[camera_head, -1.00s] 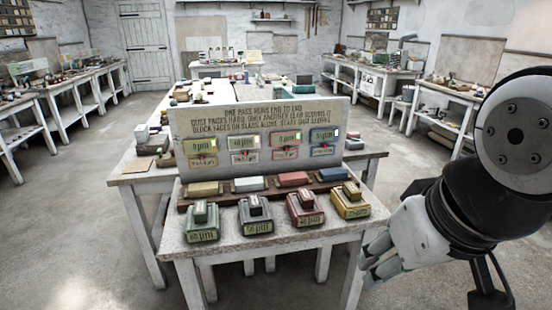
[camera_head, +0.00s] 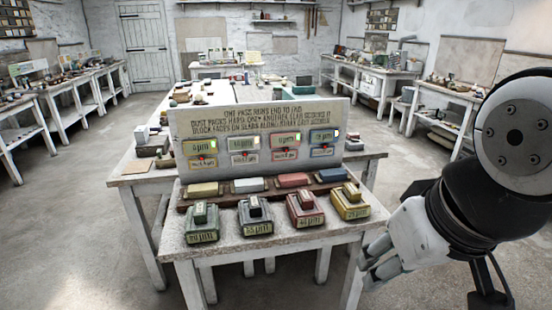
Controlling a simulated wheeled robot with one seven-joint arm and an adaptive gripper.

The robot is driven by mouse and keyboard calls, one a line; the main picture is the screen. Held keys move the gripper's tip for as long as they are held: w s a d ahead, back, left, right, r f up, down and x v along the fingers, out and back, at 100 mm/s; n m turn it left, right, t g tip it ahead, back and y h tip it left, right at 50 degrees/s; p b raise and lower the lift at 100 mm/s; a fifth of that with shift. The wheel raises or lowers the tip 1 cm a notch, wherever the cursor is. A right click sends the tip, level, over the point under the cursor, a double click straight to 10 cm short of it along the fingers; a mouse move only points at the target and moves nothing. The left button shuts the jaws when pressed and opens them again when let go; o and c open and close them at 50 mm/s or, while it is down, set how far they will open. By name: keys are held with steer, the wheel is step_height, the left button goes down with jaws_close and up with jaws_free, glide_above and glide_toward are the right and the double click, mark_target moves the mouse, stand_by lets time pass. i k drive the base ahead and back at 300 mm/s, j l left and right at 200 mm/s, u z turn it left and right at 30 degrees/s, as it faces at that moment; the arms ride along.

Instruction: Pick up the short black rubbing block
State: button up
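A short black block (camera_head: 254,205) sits on top of a dark grey block with a pale label (camera_head: 256,225), second from the left in the front row on the near table (camera_head: 285,242). It looks like the short black rubbing block and is in plain sight. My gripper (camera_head: 369,271) is at the right, beside the table's front right corner and apart from every block. Its pale fingers point left and look spread, with nothing between them.
Similar stacked blocks stand beside it: green (camera_head: 202,225), red (camera_head: 304,210) and yellow (camera_head: 350,203). Behind them a dark rack (camera_head: 220,199) holds several bars, below an upright lettered board (camera_head: 350,125). The floor left of the table is clear.

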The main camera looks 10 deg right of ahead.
mark_target(254, 201)
steer(key=i+l+u, duration=0.35)
steer(key=i+l, duration=1.05)
steer(key=l, duration=0.15)
